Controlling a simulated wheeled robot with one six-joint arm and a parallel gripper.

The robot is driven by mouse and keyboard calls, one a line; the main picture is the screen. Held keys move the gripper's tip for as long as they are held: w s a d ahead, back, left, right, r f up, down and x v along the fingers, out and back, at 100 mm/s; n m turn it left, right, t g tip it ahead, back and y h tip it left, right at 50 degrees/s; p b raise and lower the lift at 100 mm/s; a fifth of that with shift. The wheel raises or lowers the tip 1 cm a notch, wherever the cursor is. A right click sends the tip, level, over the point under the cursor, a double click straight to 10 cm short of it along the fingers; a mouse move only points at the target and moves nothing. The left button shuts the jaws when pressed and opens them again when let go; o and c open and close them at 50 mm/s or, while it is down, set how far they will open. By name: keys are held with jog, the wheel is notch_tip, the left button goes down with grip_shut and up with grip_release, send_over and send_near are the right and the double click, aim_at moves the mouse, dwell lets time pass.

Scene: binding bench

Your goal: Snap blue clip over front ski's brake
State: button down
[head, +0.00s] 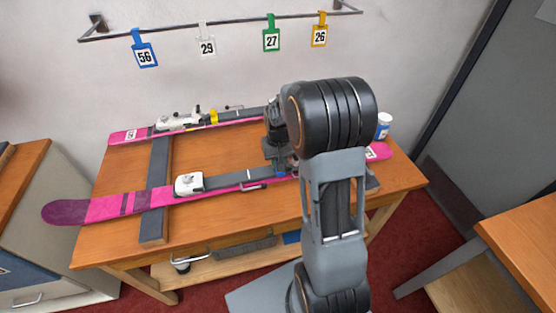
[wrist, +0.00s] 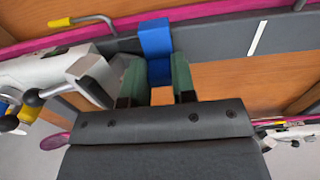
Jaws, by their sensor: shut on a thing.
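The front ski (head: 105,208) lies pink side out across the near part of the bench. My gripper (head: 279,163) is low over its right half, partly hidden behind my arm. In the wrist view, my gripper (wrist: 158,78) is shut on the blue clip (wrist: 155,40), which sticks out beyond the fingertips over the ski's grey top strip. A bit of blue also shows under the gripper in the head view. A bent metal brake arm with a yellow tip (wrist: 80,20) is left of the clip, apart from it. The white heel piece (wrist: 45,72) is beside the fingers.
The rear ski (head: 122,137) lies behind. Dark supports (head: 152,228) run under the skis. A white-and-blue jar (head: 383,124) stands at the back right. Numbered tags hang from a wall rail (head: 230,22). Bare wood (head: 220,155) shows between the skis.

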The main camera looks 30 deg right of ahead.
jog(key=shift+f, duration=0.1)
jog(key=shift+c, duration=1.9)
grip_release()
jog(key=shift+r+p, duration=0.8)
jog(key=shift+r, duration=0.25)
jog(key=shift+r+p, duration=2.95)
jog(key=shift+r, duration=1.05)
